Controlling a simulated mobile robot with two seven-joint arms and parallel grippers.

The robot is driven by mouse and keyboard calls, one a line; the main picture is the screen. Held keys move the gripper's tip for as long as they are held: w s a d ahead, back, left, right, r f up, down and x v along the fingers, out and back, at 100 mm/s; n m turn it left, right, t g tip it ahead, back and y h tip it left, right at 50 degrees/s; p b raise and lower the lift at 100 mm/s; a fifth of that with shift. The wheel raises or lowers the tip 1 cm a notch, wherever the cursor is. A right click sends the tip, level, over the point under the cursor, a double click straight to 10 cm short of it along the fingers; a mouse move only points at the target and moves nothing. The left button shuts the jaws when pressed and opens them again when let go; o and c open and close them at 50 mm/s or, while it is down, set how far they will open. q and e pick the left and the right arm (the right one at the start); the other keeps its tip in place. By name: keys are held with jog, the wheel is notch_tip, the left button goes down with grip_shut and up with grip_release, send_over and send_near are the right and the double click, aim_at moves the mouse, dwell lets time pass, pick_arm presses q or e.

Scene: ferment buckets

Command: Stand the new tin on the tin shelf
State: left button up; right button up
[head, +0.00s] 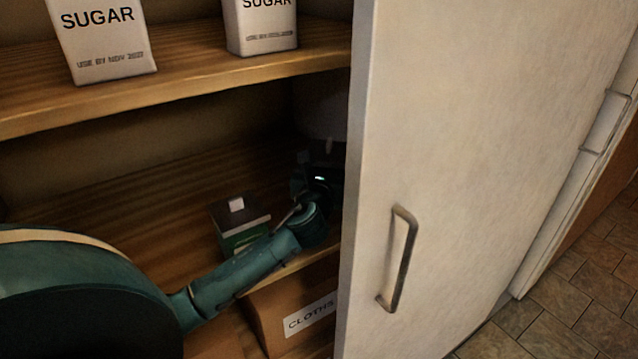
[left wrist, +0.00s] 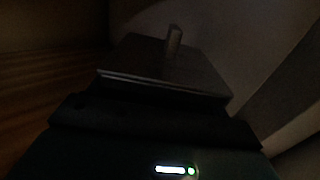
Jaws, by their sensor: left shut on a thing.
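My left gripper (head: 324,168) reaches into the cupboard above the lower shelf (head: 120,185), at its right end, partly behind the white door. In the left wrist view it is shut on a dark, square-topped tin (left wrist: 150,58) with a small knob on its lid. The tin looks about level. In the head view it is mostly lost in shadow behind the gripper, and whether its base touches the shelf cannot be told. Another dark tin with a pale knob and green label (head: 240,222) stands on the same shelf, left of the gripper. My right gripper is not in view.
The white door (head: 470,130) with a metal handle (head: 398,258) stands close to the right of my gripper. Sugar packs (head: 105,40) stand on the upper shelf (head: 200,62). A box labelled cloths (head: 310,318) is below. The lower shelf is bare to the left.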

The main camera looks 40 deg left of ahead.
pick_arm(q)
jog(key=shift+f+b, duration=0.4)
jog(key=shift+f, duration=2.05)
jog(key=shift+f, duration=0.1)
jog(key=o, duration=1.2)
jog(key=shift+f, duration=0.1)
jog(key=shift+o, duration=0.2)
jog(key=shift+s+d, duration=0.1)
jog(key=shift+s, duration=0.05)
jog(key=b+v, duration=0.1)
jog(key=v, duration=1)
jog(key=shift+s+d, duration=0.15)
jog(key=shift+s, duration=0.2)
